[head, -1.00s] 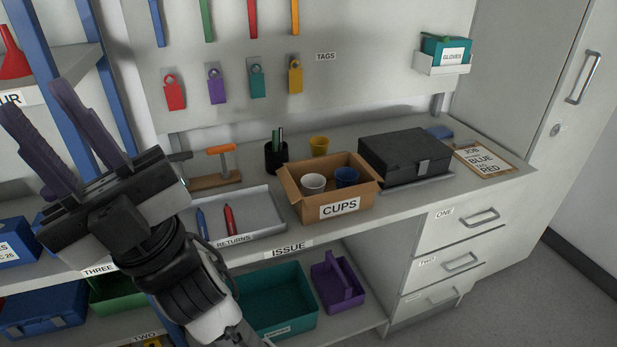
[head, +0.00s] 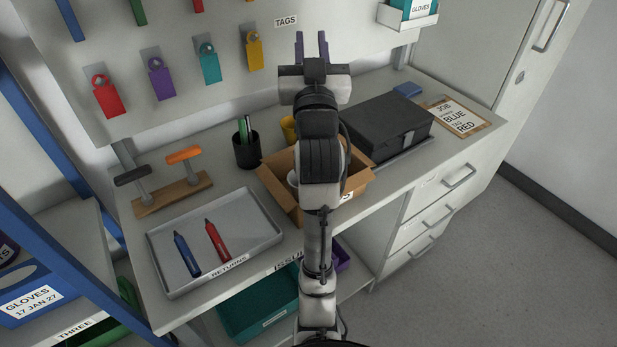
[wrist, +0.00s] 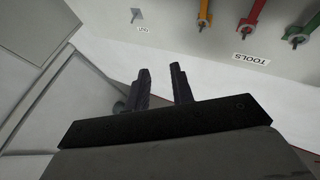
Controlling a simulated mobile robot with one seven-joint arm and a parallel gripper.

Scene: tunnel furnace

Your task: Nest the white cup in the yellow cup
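The cardboard cups box (head: 284,199) stands on the bench, mostly behind my arm in the head view. A sliver of the white cup (head: 293,178) shows inside it at the left of my arm. The yellow cup (head: 289,128) stands on the bench behind the box, partly hidden by my arm. My gripper (head: 312,42) is raised above and beyond the box, fingers pointing up toward the pegboard. Its two fingers are apart with nothing between them, which the wrist view (wrist: 162,80) also shows.
A black case (head: 385,128) lies right of the box, with a clipboard (head: 458,118) further right. A black pen holder (head: 246,150) stands left of the yellow cup. A returns tray (head: 262,236) with two markers and a wooden tool rack (head: 172,194) occupy the bench's left part.

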